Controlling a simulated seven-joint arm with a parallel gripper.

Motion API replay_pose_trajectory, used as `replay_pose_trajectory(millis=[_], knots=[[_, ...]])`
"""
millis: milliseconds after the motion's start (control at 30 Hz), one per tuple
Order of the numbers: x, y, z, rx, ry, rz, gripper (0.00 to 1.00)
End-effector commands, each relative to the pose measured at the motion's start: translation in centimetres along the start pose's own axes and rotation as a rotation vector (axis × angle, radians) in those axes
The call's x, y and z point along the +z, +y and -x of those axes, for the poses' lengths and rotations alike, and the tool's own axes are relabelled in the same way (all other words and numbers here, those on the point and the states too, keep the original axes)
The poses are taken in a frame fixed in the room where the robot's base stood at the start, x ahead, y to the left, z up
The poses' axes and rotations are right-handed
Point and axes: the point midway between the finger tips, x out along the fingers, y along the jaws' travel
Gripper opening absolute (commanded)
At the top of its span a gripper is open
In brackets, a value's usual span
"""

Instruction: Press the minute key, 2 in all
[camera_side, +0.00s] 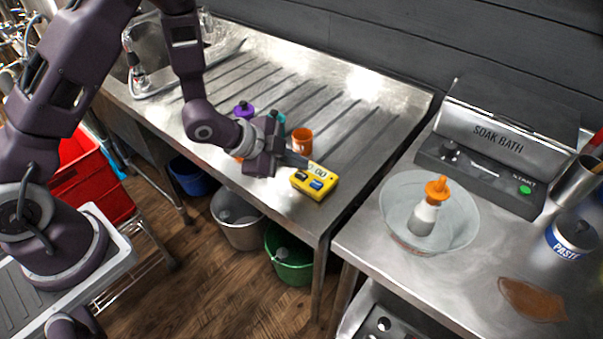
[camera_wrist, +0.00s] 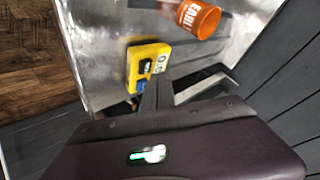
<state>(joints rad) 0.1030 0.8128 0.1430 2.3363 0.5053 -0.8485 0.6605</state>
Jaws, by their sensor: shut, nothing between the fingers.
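A yellow timer (camera_side: 314,183) lies at the near right corner of the drainboard. Its display shows zeros at the end, and the rest is hard to read. It has a blue key (camera_side: 317,185) and a dark key (camera_side: 298,176); I cannot read which is the minute key. The timer also shows in the wrist view (camera_wrist: 148,52), partly behind the fingers. My gripper (camera_side: 302,161) is shut and empty, its fingertips close to the display side of the timer. In the wrist view the fingertips (camera_wrist: 163,82) overlap the timer's lower right edge; contact cannot be told.
An orange tub (camera_side: 302,138) stands just behind the gripper, with purple and teal items (camera_side: 243,110) near the wrist. A bowl (camera_side: 392,213) with an orange-topped bottle (camera_side: 427,208) and a soak bath (camera_side: 485,150) stand on the right counter. Buckets (camera_side: 290,258) stand below the drainboard edge.

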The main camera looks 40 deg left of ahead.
Motion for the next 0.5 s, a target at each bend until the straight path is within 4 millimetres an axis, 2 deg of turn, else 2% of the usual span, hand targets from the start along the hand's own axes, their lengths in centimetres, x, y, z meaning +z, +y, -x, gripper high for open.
replay_pose_trajectory(millis=[500], knots=[[0.47, 0.44, -0.61, 0.000, 0.000, 0.000, 0.00]])
